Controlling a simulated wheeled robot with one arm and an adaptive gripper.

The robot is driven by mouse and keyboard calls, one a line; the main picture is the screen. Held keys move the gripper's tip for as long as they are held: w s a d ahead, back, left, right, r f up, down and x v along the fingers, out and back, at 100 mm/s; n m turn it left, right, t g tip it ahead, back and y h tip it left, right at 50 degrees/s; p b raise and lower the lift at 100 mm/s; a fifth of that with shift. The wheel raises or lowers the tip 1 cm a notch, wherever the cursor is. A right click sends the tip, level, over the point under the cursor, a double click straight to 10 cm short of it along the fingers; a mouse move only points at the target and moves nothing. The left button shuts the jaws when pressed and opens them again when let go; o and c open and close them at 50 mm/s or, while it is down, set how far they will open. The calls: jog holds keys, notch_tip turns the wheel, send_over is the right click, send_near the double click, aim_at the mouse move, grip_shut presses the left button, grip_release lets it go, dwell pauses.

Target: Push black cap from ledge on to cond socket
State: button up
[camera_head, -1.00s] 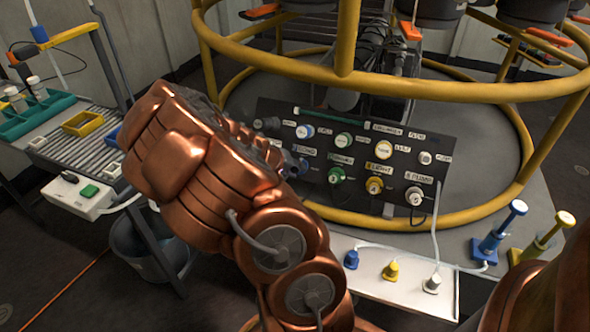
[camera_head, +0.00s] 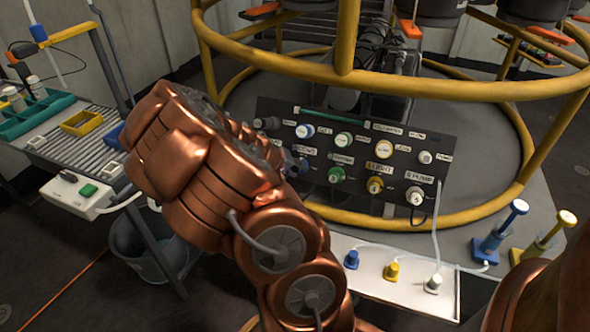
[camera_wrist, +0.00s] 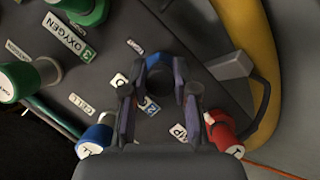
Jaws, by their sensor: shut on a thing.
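My gripper (camera_wrist: 158,92) is over the sloping dark panel (camera_head: 370,208) in the wrist view, its two dark fingers closed in around a dark round piece, which looks like the black cap (camera_wrist: 161,84). A blue ring-shaped socket (camera_wrist: 154,61) shows at the fingertips, touching or just behind the dark piece; I cannot tell how far the cap sits on it. In the head view a blue fitting (camera_head: 297,165) shows at the panel's left, beside my copper arm, which hides my fingers. The socket's label is partly covered, so I cannot read it fully.
In the wrist view a red plug (camera_wrist: 225,131), a blue plug (camera_wrist: 95,138) and a grey block (camera_wrist: 230,65) flank my fingers. Green fittings (camera_wrist: 25,80) stand at left. A yellow rail (camera_head: 460,217) curves around the panel. A white ledge (camera_head: 350,245) holds several plugs.

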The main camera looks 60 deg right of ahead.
jog(key=shift+d+f, duration=0.1)
jog(key=shift+d, duration=0.05)
dwell(0.7)
jog(key=o, duration=1)
jog(key=shift+c, duration=0.2)
jog(key=v, duration=1.2)
